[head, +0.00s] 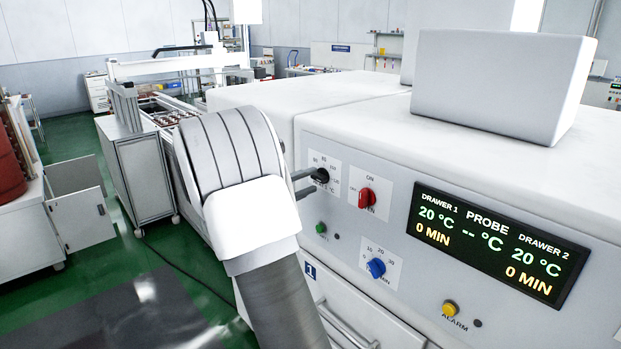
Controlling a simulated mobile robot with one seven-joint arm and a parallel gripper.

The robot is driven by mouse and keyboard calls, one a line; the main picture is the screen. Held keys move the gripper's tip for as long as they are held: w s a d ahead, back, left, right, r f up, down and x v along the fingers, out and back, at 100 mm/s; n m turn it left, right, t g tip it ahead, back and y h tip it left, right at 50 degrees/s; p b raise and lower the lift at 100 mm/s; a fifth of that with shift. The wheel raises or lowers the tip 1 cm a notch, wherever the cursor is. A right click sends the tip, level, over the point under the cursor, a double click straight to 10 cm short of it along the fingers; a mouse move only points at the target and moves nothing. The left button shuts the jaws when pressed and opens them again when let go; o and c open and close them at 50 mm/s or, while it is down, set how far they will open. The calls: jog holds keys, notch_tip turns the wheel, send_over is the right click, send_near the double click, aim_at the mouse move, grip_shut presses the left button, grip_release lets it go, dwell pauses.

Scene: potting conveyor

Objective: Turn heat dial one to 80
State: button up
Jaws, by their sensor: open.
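The heat dial (321,175) is a black knob on the white front panel of the machine, above the drawer marked 1. A printed scale surrounds it, with 80 among the partly readable numbers. My gripper (311,183) is at the dial, its two dark fingers apart, one above the other. The fingers reach to the dial's left side; I cannot tell whether they touch it. My arm hides the panel left of the dial. The display (497,243) reads 20 °C and 0 MIN for both drawers, with dashes for the probe.
Right of the dial is a red ON switch (367,198). Below are a green button (321,228), a blue minute dial (376,268) and a drawer handle (345,325). A yellow alarm button (450,308) sits lower right. A white box (503,85) stands on top.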

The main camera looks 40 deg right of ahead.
jog(key=shift+d, duration=0.7)
grip_shut()
